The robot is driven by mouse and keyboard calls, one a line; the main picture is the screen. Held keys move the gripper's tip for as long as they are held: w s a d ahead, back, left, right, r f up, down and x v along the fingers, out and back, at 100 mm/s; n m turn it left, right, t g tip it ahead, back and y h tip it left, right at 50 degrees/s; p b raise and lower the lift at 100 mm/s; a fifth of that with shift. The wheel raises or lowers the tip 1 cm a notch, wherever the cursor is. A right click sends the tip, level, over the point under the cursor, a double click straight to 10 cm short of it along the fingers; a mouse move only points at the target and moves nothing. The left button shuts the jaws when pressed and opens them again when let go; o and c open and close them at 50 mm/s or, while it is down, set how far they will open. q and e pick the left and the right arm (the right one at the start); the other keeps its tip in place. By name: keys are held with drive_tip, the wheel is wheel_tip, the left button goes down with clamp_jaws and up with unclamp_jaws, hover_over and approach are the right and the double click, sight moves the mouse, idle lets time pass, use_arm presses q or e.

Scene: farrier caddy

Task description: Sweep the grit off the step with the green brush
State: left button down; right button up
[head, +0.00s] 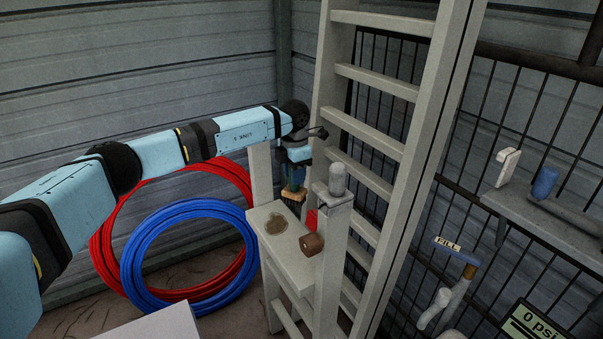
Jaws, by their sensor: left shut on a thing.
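The step (293,262) is the pale flat top of a small stand in the middle of the head view. A brown patch of grit (276,224) lies on it, left of centre. My left gripper (297,178) points down above the back of the step, shut on the brush (292,194). The brush shows a tan block and a little green between the dark fingers. Its lower edge is just behind the grit in the picture; I cannot tell whether it touches the step. My right gripper is not in view.
A brown cylinder (311,243) and a red object (311,220) sit at the step's right side, by a post with a grey jar-like object (338,180). A pale ladder (385,120) stands close behind. Red (240,172) and blue (140,243) hoses coil at left.

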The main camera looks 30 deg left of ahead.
use_arm(q)
drive_tip(key=w+a+f+n, duration=0.2)
drive_tip(key=w+a+f, duration=0.1)
drive_tip(key=a, duration=0.2)
drive_tip(key=shift+w+a+f+n, duration=0.15)
drive_tip(key=shift+a+f+n, duration=0.15)
drive_tip(key=shift+n, duration=0.1)
drive_tip(key=shift+d, duration=0.1)
wheel_tip(320, 180, down, 5)
drive_tip(key=shift+r+b, duration=0.1)
drive_tip(key=shift+b, duration=1)
drive_tip(key=shift+f, duration=0.3)
drive_tip(key=shift+f, duration=0.35)
